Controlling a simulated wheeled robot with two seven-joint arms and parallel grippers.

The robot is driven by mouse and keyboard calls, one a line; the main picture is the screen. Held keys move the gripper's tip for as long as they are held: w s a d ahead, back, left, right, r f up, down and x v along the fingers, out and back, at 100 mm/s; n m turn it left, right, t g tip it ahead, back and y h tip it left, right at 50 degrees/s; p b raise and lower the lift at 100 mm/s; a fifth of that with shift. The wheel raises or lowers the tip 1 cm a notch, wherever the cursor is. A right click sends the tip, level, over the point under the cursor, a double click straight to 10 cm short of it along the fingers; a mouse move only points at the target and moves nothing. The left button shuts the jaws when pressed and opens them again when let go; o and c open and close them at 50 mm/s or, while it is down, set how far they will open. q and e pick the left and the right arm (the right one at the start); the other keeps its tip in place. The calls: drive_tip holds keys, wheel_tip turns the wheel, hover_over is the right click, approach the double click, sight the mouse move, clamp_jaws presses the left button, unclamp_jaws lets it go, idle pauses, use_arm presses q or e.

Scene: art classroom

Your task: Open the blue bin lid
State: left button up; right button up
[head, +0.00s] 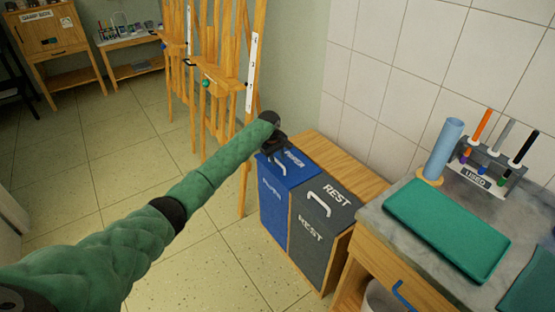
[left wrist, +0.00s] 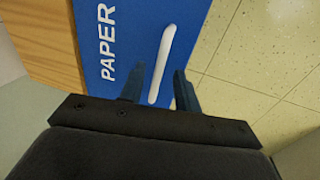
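The blue bin (head: 272,218) stands beside the grey bin, and its blue lid (head: 301,176) is down. The lid has white PAPER lettering and a white bar handle (head: 281,169). The blue lid (left wrist: 128,35) fills the middle there. I cannot tell whether the fingers touch the handle. My right gripper is not in view.
The grey REST bin (head: 322,240) with its own handle is right of the blue bin. A wooden top (head: 345,170) lies behind both. Wooden easels (head: 215,75) stand behind left. A counter with a green tray (head: 447,228) is at right. The tiled floor at left is clear.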

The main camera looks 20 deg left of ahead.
use_arm(q)
drive_tip(key=shift+f, duration=0.4)
drive_tip(key=shift+c, duration=0.2)
clamp_jaws()
drive_tip(key=shift+w+d+r, duration=0.1)
